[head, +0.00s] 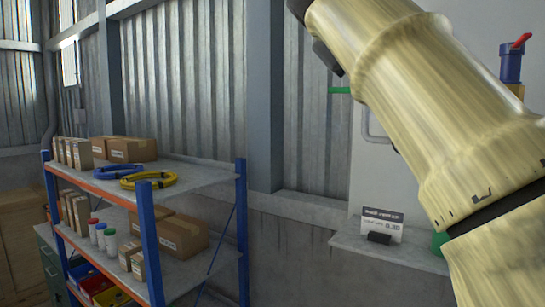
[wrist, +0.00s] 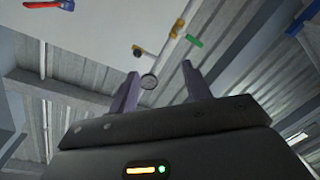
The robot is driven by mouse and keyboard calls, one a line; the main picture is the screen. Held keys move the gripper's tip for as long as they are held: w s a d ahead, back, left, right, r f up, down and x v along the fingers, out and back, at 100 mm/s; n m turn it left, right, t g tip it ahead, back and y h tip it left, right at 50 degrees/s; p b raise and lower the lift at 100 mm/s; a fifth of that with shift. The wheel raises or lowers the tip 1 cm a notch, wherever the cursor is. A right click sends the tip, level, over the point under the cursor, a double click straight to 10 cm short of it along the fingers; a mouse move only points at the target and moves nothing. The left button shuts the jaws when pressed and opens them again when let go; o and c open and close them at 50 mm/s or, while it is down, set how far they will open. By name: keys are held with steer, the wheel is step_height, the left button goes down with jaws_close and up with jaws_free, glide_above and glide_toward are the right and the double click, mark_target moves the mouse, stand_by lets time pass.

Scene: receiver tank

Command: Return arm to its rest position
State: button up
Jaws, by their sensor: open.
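My gripper (wrist: 162,88) shows in the wrist view with its two dark fingers apart and nothing between them. It points up past a pale panel (wrist: 95,35) toward the corrugated wall. In the head view my pale yellow arm crosses the upper right, and the gripper itself is outside that picture. A red lever (wrist: 42,5) shows at that view's top left.
A shelf rack (head: 243,205) at the left holds cardboard boxes (head: 133,149), blue and yellow coils (head: 148,181) and bottles. A small ledge (head: 385,248) carries a label card (head: 382,222). A blue valve with a red handle (head: 511,62) stands at the upper right, behind my arm.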

steer(key=w+a+f+n+g+y, duration=0.2)
steer(key=w+f, duration=0.3)
steer(key=f, duration=0.8)
steer(key=w+a+f+n+g+y, duration=0.15)
steer(key=w+f, duration=0.35)
steer(key=f, duration=0.7)
step_height(320, 180, down, 19)
steer(key=s+d+m+g+y+b, duration=0.1)
steer(key=s+g+y+b, duration=0.1)
steer(key=g+y, duration=0.15)
steer(key=s+d+f+m+g, duration=0.1)
steer(key=s+f+m+g, duration=0.1)
steer(key=s+f, duration=0.7)
steer(key=s+d+f+m+g+y, duration=0.1)
steer(key=s+d+f+m+g, duration=0.1)
steer(key=s+f, duration=0.8)
step_height(320, 180, down, 7)
steer(key=shift+r+m+g+b, duration=0.2)
steer(key=shift+m+g+b, duration=0.1)
steer(key=shift+m+g, duration=0.4)
steer(key=shift+c, duration=0.2)
